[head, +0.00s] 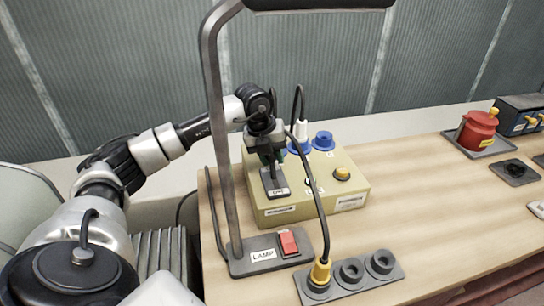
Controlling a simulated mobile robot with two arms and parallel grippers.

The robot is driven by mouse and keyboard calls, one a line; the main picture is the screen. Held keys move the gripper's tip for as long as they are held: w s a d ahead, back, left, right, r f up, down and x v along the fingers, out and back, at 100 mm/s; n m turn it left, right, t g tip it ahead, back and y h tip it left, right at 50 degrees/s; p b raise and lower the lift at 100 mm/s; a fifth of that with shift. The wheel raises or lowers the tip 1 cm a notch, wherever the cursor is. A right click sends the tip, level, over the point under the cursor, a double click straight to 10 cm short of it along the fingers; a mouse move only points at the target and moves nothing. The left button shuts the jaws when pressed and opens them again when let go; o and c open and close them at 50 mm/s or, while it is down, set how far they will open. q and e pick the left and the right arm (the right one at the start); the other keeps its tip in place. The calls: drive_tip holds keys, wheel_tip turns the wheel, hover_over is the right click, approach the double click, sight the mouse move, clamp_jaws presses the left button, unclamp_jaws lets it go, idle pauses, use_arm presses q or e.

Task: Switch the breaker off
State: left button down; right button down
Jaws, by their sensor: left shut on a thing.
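The breaker (275,187) is a small dark plate with a pale label on the sloped face of a cream control box (325,202). The label is too small to read surely. My left gripper (271,163) comes down from above the box and is shut on the breaker's lever, which is mostly hidden by the fingers. Which way the lever stands cannot be told. My right gripper is not in view.
A lamp stand with a red switch (289,243) rises in front of the box. A black cable runs from a yellow plug (320,272) in a grey socket strip (366,284) up past my gripper. Blue sockets (323,140) and a yellow knob (342,173) sit beside it. A red switch unit (479,131) stands far right.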

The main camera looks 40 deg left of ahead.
sight(275, 173)
use_arm(q)
drive_tip(key=shift+s+d+r+t+y+b, duration=0.1)
drive_tip(key=shift+s+d+t+y+b, duration=0.15)
drive_tip(key=shift+t+y+b, duration=0.2)
drive_tip(key=d+t+y+b, duration=0.1)
drive_tip(key=b, duration=0.1)
drive_tip(key=s+t+y+b, duration=0.1)
drive_tip(key=y+b, duration=0.1)
drive_tip(key=b, duration=0.1)
drive_tip(key=shift+s+d+r+m, duration=0.1)
drive_tip(key=shift+d+r+m, duration=0.2)
drive_tip(key=shift+d+r, duration=0.05)
drive_tip(key=shift+s+d+r+t+y+b, duration=0.2)
drive_tip(key=shift+t+y+b, duration=0.25)
drive_tip(key=shift+b, duration=0.45)
drive_tip(key=c, duration=0.8)
unclamp_jaws()
